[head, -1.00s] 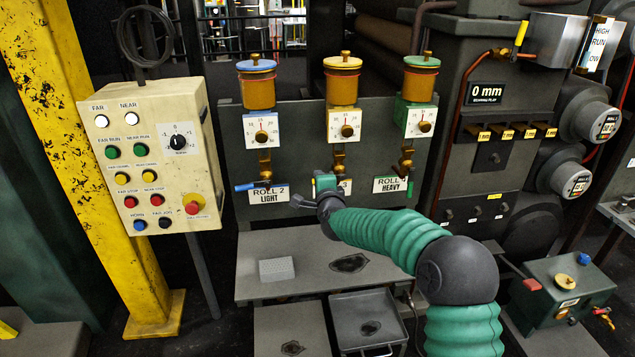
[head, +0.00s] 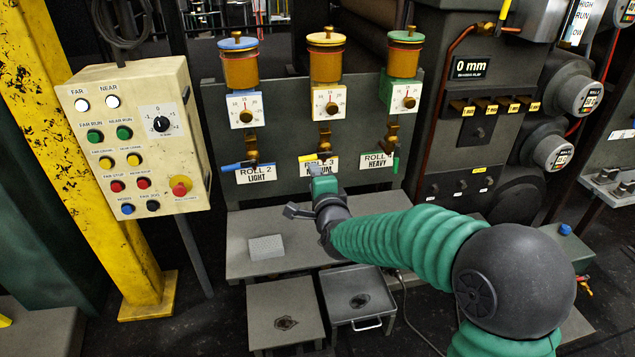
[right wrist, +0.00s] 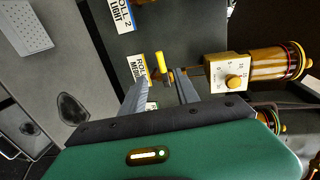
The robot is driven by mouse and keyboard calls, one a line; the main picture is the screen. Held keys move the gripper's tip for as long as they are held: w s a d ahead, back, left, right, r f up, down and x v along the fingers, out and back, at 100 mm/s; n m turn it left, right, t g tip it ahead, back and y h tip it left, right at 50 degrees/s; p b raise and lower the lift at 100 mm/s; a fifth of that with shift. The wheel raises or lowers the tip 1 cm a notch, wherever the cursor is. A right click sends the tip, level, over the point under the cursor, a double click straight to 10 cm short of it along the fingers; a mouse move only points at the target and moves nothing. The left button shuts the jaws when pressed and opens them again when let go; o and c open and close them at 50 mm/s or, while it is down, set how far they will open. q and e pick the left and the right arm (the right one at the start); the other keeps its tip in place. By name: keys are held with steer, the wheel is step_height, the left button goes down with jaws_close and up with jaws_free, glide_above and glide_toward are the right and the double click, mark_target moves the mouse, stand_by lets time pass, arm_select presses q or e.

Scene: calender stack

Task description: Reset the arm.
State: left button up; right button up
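My right arm reaches in from the right in the head view. Its gripper (head: 300,212) is in front of and below the ROLL 3 label (head: 320,167). In the right wrist view the fingers (right wrist: 162,88) stand apart with nothing held between them. The yellow valve handle (right wrist: 160,62) of the middle oiler appears beyond the fingertips, apparently apart from them. The middle oiler (head: 326,65) hangs between the blue-lidded oiler (head: 239,68) and the green-lidded oiler (head: 402,65). My left gripper is out of view.
A control box (head: 135,140) on a post stands left, beside a yellow column (head: 75,160). A grey bench (head: 300,235) with a perforated block (head: 266,247) lies below the panel. A tray (head: 357,292) and a stool (head: 285,305) stand in front. Machine housing (head: 480,100) is at right.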

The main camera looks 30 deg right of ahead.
steer(key=v, duration=0.3)
steer(key=shift+s, duration=0.1)
steer(key=shift+f, duration=0.1)
steer(key=s+a+f+n+g+y, duration=0.3)
steer(key=s+a+f+n, duration=0.1)
steer(key=a+f+n, duration=0.3)
steer(key=s+a+f+n+g+y, duration=0.1)
steer(key=s+a+f+n+g, duration=0.1)
steer(key=s+f+n+g, duration=0.6)
steer(key=s+a+f+n+g, duration=0.15)
steer(key=s+f+n, duration=0.5)
steer(key=s, duration=0.65)
steer(key=w+p+v, duration=0.2)
steer(key=p+v, duration=0.8)
steer(key=p, duration=0.1)
steer(key=w+r+p+v, duration=0.1)
steer(key=w+p+v, duration=0.2)
steer(key=p+v, duration=0.8)
steer(key=shift+s+d+r+p, duration=0.15)
steer(key=shift+s+r+p, duration=0.25)
steer(key=shift+s+p, duration=0.1)
